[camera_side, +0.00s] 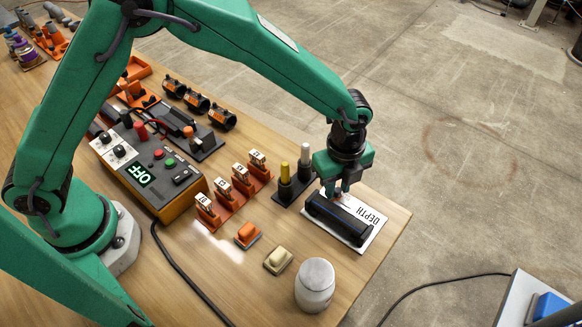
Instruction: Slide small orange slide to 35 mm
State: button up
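My gripper (338,192) points down over the far end of a black block (345,218), which lies on a white plate marked DEPTH (371,222). The fingertips are small and close to the block; whether they touch it, or are open or shut, I cannot tell. No orange slide shows clearly on the DEPTH plate; my gripper hides part of it. No mm scale is readable. Elsewhere, a small orange block (247,232) sits on a grey base, and an orange knob (189,131) stands on a black unit.
A black holder with yellow and white pegs (284,172) is just behind. The table's right edge is near.

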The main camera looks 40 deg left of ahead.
aim_at(341, 197)
grip_shut()
jog(key=shift+d, duration=0.5)
grip_release()
notch_tip(341, 197, up, 8)
dwell(0.5)
